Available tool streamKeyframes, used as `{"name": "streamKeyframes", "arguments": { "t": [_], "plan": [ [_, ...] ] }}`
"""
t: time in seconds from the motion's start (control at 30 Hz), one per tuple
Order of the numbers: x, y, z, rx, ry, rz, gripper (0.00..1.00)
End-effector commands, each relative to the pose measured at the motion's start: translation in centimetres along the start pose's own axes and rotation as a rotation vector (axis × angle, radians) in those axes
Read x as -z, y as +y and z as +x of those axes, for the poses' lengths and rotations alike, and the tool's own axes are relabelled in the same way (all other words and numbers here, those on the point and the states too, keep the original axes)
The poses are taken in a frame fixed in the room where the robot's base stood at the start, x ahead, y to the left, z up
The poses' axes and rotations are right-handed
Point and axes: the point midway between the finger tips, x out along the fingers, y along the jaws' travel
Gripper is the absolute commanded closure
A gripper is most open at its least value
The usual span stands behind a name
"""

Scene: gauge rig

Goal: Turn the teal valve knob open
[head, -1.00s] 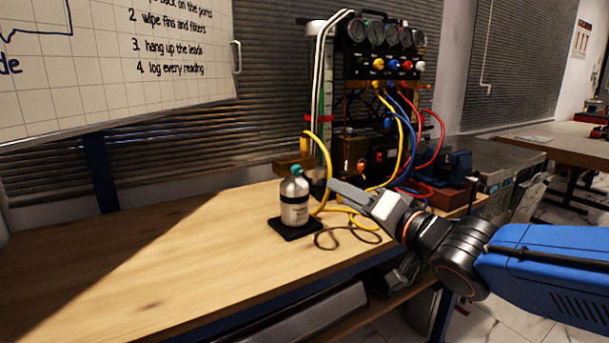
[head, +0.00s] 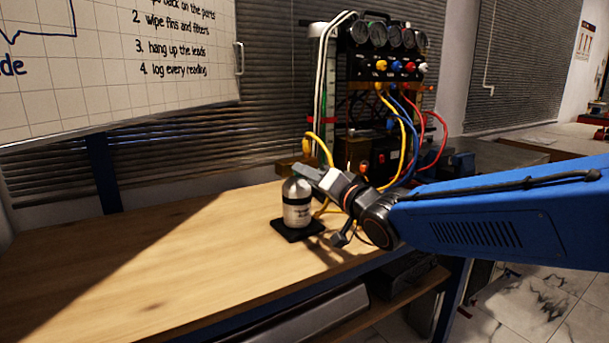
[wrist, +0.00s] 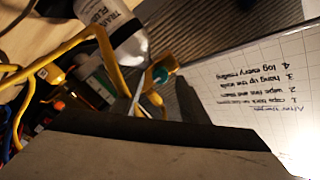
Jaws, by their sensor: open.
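The silver bottle (head: 297,207) with a white label stands upright on a black square base (head: 291,234) on the wooden bench. The teal valve knob at its top is hidden behind my gripper (head: 308,173) in the head view. In the wrist view a small teal part, likely the knob (wrist: 159,74), shows beside the labelled bottle (wrist: 118,28), just beyond the jaws. My gripper is open and at the bottle's top. I cannot tell whether a finger touches the knob. A large dark finger fills the lower wrist view.
Yellow, blue and red hoses hang from the gauge panel (head: 385,67) behind the bottle. A yellow hose (head: 321,145) loops close behind my gripper. A whiteboard (head: 115,60) hangs at the back left. The bench (head: 130,270) is clear left of the bottle.

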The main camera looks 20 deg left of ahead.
Motion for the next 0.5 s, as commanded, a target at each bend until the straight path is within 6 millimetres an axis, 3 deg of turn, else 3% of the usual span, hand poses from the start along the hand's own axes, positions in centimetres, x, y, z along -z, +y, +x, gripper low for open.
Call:
{"name": "streamKeyframes", "arguments": {
  "t": [0.2,0.5],
  "plan": [
    [0.0,0.0,1.9,-0.001,0.0,0.0,0.6],
    [0.0,0.0,2.4,0.0,0.001,0.0,0.6]
  ]
}}
